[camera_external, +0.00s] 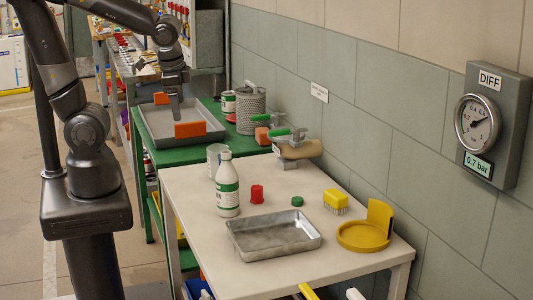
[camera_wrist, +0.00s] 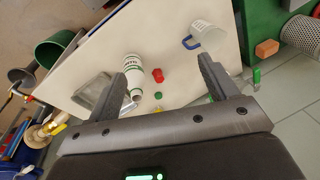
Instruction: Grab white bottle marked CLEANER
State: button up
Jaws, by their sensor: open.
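The white bottle (camera_external: 227,188) stands upright on the pale table. It has a white cap and a green-and-white label whose wording I cannot read clearly. In the wrist view the bottle (camera_wrist: 133,70) shows beyond the fingers, near the left finger and apart from it. My gripper (camera_external: 175,108) is up above the grey tray on the green bench, behind and left of the bottle. In the wrist view my gripper (camera_wrist: 162,66) has its two fingers wide apart with nothing held between them.
The wall is at right.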

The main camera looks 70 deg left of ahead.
notch_tip(320, 180, down, 7)
jog(key=d+m+g+y, duration=0.2)
jog(key=d+m+y, duration=0.1)
jog(key=m+y, duration=0.15)
jog(key=m+t+y, duration=0.3)
jog(key=m+t, duration=1.3)
jog(key=m, duration=0.6)
send_near(219, 195)
jog(key=x, duration=0.3)
jog(key=shift+r, duration=0.2)
jog(key=shift+w+f, duration=0.1)
jog(key=shift+h, duration=0.25)
jog(key=x, duration=0.5)
jog(key=shift+w+a, duration=0.1)
jog(key=shift+f+x, duration=0.2)
jog(key=shift+x, duration=2.45)
jog(key=shift+w, duration=0.1)
jog(key=shift+c, duration=0.5)
jog(key=c, duration=1.1)
